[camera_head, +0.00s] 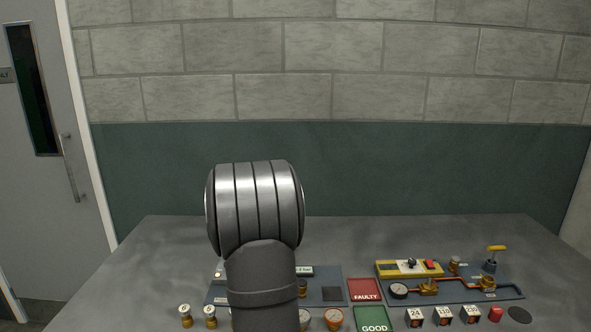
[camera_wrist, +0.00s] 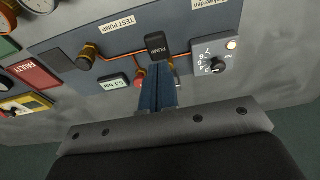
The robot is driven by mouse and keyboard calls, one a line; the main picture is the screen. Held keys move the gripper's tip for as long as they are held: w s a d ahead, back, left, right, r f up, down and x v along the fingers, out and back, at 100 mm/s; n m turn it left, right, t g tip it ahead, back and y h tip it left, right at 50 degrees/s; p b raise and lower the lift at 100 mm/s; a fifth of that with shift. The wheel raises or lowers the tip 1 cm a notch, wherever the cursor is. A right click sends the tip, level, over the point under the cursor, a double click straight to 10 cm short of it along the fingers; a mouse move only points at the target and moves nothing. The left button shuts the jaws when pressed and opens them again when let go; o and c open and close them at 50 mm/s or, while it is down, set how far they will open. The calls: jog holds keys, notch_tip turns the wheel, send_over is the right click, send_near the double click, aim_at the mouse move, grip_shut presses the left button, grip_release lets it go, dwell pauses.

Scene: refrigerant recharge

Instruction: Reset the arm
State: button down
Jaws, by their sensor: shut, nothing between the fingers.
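My gripper (camera_wrist: 158,90) shows in the wrist view as two blue fingers closed together, with nothing between them. They point toward the test pump panel (camera_wrist: 60,60), in front of its black switch (camera_wrist: 157,45). I cannot tell how far the fingertips are from the panel. In the head view my arm rises at the centre left and hides my gripper and part of the test pump panel (camera_head: 330,275).
A red FAULTY pad (camera_head: 364,290) and a green GOOD pad (camera_head: 371,319) lie mid-table. Right of them are a yellow device (camera_head: 408,268), a piping panel (camera_head: 455,294) and several numbered blocks (camera_head: 443,315). Brass fittings (camera_head: 185,316) stand front left. The table's left side is clear.

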jog(key=shift+f, duration=1.2)
jog(key=c, duration=2.2)
grip_release()
jog(key=c, duration=1.8)
grip_release()
jog(key=shift+r, duration=0.1)
jog(key=o, duration=1.8)
jog(key=w+d+r+m+t+y, duration=0.1)
jog(key=w+d+r+m, duration=0.1)
jog(key=d+r+m, duration=0.5)
jog(key=r+m, duration=0.1)
jog(key=m, duration=0.2)
jog(key=shift+w+d+r, duration=0.2)
jog(key=shift+d+r, duration=0.1)
jog(key=shift+r, duration=0.1)
jog(key=d+r+m+y, duration=0.1)
jog(key=d+r+m, duration=0.45)
jog(key=m, duration=0.25)
jog(key=w+a+x, duration=0.1)
jog(key=x, duration=0.8)
jog(key=shift+t, duration=0.4)
jog(key=shift+w+r, duration=0.1)
jog(key=shift+r, duration=0.1)
